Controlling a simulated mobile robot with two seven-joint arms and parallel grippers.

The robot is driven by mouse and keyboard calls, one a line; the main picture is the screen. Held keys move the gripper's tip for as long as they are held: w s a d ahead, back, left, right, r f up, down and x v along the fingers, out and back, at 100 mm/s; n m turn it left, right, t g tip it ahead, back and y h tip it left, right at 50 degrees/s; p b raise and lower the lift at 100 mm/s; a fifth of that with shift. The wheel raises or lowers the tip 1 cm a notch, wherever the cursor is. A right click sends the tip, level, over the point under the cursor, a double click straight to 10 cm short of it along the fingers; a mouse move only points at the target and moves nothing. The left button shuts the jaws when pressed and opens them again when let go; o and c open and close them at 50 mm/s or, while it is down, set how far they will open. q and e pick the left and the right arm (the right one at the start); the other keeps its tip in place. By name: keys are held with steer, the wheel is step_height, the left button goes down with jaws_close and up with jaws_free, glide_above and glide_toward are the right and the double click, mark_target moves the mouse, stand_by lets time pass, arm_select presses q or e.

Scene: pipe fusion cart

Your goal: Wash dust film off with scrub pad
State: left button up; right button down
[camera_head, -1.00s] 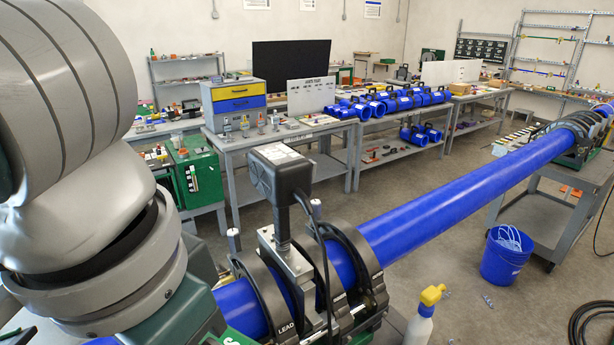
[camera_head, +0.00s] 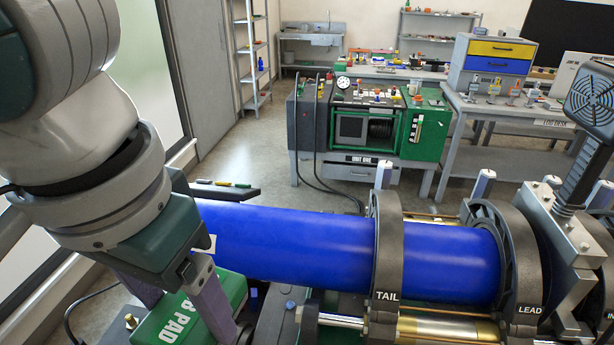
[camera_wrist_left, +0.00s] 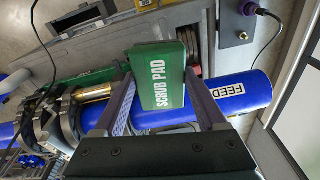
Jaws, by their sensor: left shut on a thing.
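A blue pipe (camera_head: 285,240) runs sideways through the TAIL clamp (camera_head: 386,265) and the LEAD clamp (camera_head: 522,270). Its end marked FEED (camera_wrist_left: 225,92) shows in the left wrist view. My left gripper (camera_head: 178,305) is shut on the green scrub pad (camera_head: 195,312), lettered in white. In the left wrist view the scrub pad (camera_wrist_left: 157,75) sits between both fingers, above the pipe in the picture's line of sight. I cannot tell whether it touches the pipe. No dust film is clearly visible on the pipe. My right gripper is not in view.
A black-handled device (camera_head: 590,110) stands on the clamps at the right. A green-and-grey unit (camera_head: 372,130) stands behind, with a workbench (camera_head: 520,115) carrying a drawer box to its right. Open floor (camera_head: 245,155) lies behind the pipe's left part.

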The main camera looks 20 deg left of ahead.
arm_select(q)
steer(key=shift+n, duration=0.9)
steer(key=w+f+b, duration=0.2)
steer(key=f+b, duration=1)
steer(key=w+a+f+b, duration=0.1)
steer(key=w+f+b, duration=0.1)
steer(key=f+b, duration=1.1)
steer(key=w+f+b, duration=0.2)
steer(key=f+b, duration=1.1)
steer(key=shift+a, duration=0.3)
steer(key=shift+r, duration=0.1)
